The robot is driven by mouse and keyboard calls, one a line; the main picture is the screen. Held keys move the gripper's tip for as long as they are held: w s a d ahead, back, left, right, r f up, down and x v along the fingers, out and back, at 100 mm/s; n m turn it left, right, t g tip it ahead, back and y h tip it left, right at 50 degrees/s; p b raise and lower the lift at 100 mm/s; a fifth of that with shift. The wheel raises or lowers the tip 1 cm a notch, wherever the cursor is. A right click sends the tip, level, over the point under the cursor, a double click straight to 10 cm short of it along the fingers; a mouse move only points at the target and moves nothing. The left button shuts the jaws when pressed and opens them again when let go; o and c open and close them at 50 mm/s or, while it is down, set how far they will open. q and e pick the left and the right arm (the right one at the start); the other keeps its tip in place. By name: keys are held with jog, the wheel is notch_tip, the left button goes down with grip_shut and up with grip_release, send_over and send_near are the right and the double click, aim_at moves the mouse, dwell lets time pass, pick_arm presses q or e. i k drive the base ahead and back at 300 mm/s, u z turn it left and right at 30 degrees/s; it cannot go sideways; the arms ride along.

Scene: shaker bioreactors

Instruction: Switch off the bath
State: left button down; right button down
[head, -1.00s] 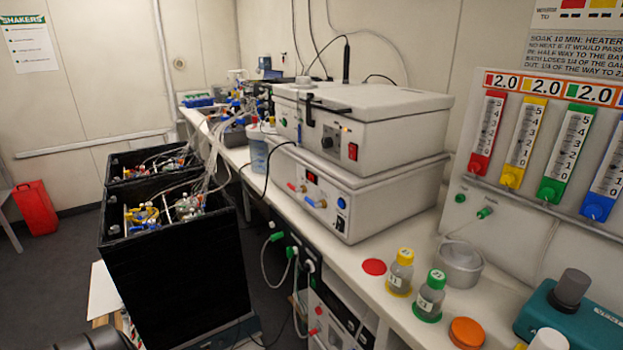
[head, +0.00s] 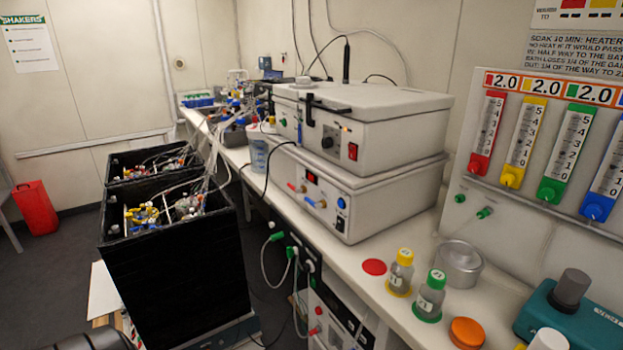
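A white lidded box that looks like the bath (head: 385,130) stands on the bench in the middle of the head view, lid closed. Its front has a black latch, a black knob (head: 327,142), a small lit orange lamp (head: 345,129) and a red rocker switch (head: 352,151). The switch's position is too small to tell. Neither gripper's fingers show; a dark part at the lower left edge looks like mine.
Two black open-topped boxes (head: 175,270) with tubing stand left of the bench. Two capped bottles (head: 400,272), a red disc (head: 374,267), a metal pot (head: 459,264) and a teal device (head: 570,315) occupy the right bench. Cables hang at the bench front.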

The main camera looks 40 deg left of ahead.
aim_at(352, 148)
jog(key=u, duration=3)
jog(key=k, duration=0.9)
jog(key=z, duration=1.6)
